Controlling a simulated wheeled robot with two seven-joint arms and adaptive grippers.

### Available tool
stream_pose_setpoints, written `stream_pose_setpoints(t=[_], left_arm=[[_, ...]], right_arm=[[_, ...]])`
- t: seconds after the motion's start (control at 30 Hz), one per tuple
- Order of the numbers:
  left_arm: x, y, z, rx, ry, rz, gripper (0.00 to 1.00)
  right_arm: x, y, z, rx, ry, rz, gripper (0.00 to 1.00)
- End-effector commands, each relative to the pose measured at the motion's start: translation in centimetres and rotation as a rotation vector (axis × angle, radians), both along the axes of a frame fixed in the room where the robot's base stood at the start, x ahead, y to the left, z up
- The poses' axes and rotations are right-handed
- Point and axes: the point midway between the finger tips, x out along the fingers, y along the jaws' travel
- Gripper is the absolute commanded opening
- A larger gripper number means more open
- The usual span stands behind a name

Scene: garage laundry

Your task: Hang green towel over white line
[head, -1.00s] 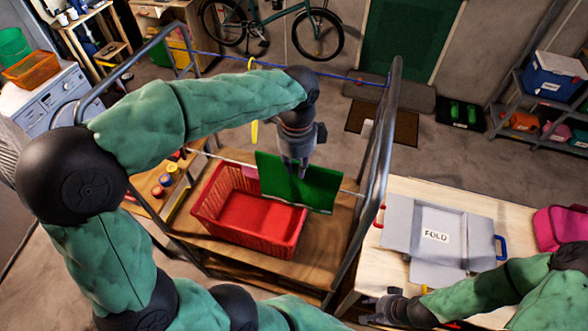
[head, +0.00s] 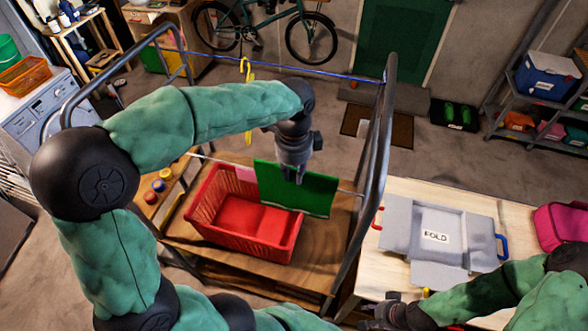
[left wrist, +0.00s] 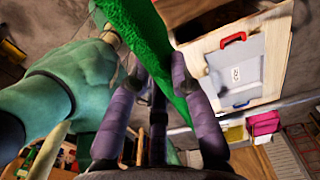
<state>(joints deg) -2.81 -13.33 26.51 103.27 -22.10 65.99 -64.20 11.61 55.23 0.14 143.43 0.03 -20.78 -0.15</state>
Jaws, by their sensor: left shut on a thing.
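The green towel (head: 318,195) hangs spread at the white line (head: 345,191), behind and right of the red basket. My left gripper (head: 297,178) is shut on the towel near its upper middle. I cannot tell whether cloth lies over both sides of the line. In the left wrist view the towel (left wrist: 142,38) runs past the fingers (left wrist: 158,80) of my left gripper. My right gripper (head: 372,314) is low at the table's front left corner, apart from the towel, and its fingers are too small to read.
A red basket (head: 205,213) stands on the wooden surface under the line. A blue line (head: 300,68) with a yellow hanger (head: 245,70) runs behind. A dark metal rail (head: 378,140) rises on the right. A grey folding board (head: 398,226) lies on the right table beside a pink item (head: 562,228).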

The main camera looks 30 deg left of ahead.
Motion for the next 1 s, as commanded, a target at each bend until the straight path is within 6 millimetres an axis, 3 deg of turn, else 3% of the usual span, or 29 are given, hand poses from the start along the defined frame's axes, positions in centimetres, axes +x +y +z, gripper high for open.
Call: stream_pose_setpoints(t=[0.4, 0.93, 0.97, 1.0], left_arm=[[0.0, 0.0, -2.8, 0.000, 0.000, 0.000, 0.00], [0.0, 0.0, -3.3, 0.000, 0.000, 0.000, 0.00], [0.0, 0.0, -3.3, 0.000, 0.000, 0.000, 0.27], [0.0, 0.0, -3.3, 0.000, 0.000, 0.000, 0.39]], right_arm=[[0.0, 0.0, -1.9, 0.000, 0.000, 0.000, 0.40], [0.0, 0.0, -2.3, 0.000, 0.000, 0.000, 0.40], [0.0, 0.0, -2.3, 0.000, 0.000, 0.000, 0.40], [0.0, 0.0, -2.3, 0.000, 0.000, 0.000, 0.40]])
